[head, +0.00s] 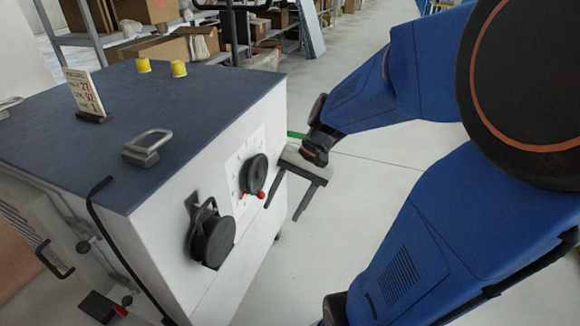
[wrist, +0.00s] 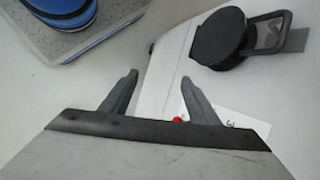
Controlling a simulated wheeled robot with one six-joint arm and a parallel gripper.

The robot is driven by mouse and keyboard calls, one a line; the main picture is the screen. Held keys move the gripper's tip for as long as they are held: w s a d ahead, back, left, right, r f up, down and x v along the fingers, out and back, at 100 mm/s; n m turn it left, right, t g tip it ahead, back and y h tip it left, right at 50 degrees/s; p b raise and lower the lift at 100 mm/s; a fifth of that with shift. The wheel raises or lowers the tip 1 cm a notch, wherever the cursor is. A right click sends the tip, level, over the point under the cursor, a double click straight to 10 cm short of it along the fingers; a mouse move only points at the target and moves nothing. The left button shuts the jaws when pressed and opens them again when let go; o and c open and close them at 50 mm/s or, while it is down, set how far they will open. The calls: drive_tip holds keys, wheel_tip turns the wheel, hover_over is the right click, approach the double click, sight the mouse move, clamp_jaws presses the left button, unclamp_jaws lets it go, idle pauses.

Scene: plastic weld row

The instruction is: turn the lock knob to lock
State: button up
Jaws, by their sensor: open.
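A black round knob (head: 253,174) with a red-tipped pointer (head: 261,195) sits on a white marked dial plate (head: 240,160) on the cabinet's white side. Lower left of it, a larger black round cap (head: 213,240) with a looped metal bracket is on the same face. The frames do not show which of these is the lock knob. My gripper (head: 281,213) is open and empty, just right of the dial knob and apart from it. In the wrist view, the fingers (wrist: 159,77) are spread, the black cap (wrist: 218,40) is at upper right, and the dial knob is mostly hidden.
Shelves with boxes stand behind. The floor right of the cabinet is clear.

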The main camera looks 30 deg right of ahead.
drive_tip(key=w+d+f+m+t+y, duration=0.2)
drive_tip(key=w+d+f+m+y, duration=0.1)
drive_tip(key=w+d+m+y, duration=0.25)
drive_tip(key=w+d+f+m+t+y, duration=0.2)
drive_tip(key=w+d+f+m, duration=0.1)
drive_tip(key=w+d+m, duration=0.4)
drive_tip(key=w+d+f+m+t+h, duration=0.15)
drive_tip(key=d+f+m+t, duration=0.3)
drive_tip(key=d, duration=0.45)
drive_tip(key=w+d+f+m+t+h, duration=0.1)
drive_tip(key=w+d+f+m+t, duration=0.25)
drive_tip(key=d+f+t, duration=0.4)
drive_tip(key=w+a+r+g, duration=0.2)
drive_tip(key=w+a, duration=0.7)
drive_tip(key=w, duration=0.4)
drive_tip(key=shift+w+a, duration=0.15)
drive_tip(key=shift+w, duration=0.1)
drive_tip(key=c, duration=1)
